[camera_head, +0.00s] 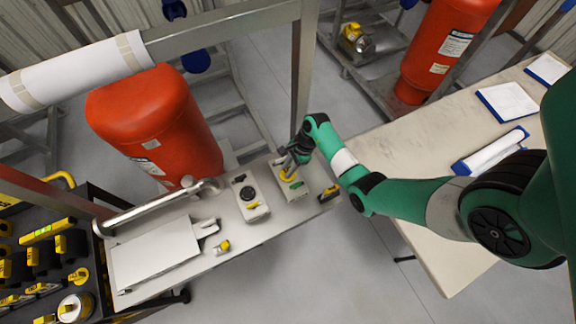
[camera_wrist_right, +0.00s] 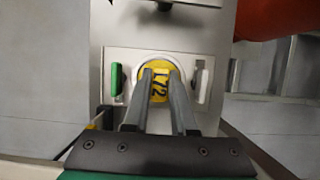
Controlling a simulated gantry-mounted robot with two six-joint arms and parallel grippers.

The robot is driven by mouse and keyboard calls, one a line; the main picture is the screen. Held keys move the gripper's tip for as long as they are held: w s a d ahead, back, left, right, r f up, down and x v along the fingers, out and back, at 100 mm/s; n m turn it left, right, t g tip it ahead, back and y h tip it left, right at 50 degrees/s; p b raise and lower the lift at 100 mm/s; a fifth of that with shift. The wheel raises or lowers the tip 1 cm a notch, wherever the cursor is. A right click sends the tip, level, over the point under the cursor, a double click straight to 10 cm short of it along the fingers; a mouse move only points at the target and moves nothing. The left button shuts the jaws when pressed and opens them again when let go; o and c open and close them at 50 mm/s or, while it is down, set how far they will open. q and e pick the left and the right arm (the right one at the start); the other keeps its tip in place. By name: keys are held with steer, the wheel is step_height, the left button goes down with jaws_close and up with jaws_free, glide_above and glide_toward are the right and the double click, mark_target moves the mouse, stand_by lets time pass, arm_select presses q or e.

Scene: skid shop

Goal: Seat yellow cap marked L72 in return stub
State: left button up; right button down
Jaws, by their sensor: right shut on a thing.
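The yellow cap (camera_wrist_right: 158,88) is between the fingers of my right gripper (camera_wrist_right: 160,76) in the right wrist view; "72" reads on its face, and the fingers cover its sides. The gripper is shut on it. In the head view, my right gripper (camera_head: 287,165) is over a pale fixture block (camera_head: 294,191) at the bench's right end, and the cap (camera_head: 285,176) shows as a small yellow patch. The return stub cannot be made out; the cap and fingers cover that spot, so I cannot tell whether the cap is seated. My left gripper is not in view.
A green piece (camera_wrist_right: 116,79) and a pale piece (camera_wrist_right: 203,84) flank the cap on the fixture. A grey device (camera_head: 249,197), a yellow fitting (camera_head: 222,246) and a silver pipe (camera_head: 160,207) lie left along the bench. A red tank (camera_head: 155,120) stands behind.

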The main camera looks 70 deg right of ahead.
steer(key=shift+f, duration=0.3)
steer(key=c, duration=0.6)
jaws_free()
steer(key=shift+c, duration=0.2)
steer(key=shift+c, duration=0.2)
steer(key=shift+c, duration=0.6)
steer(key=shift+r, duration=0.15)
step_height(320, 180, up, 8)
steer(key=p, duration=0.8)
steer(key=shift+p, duration=0.3)
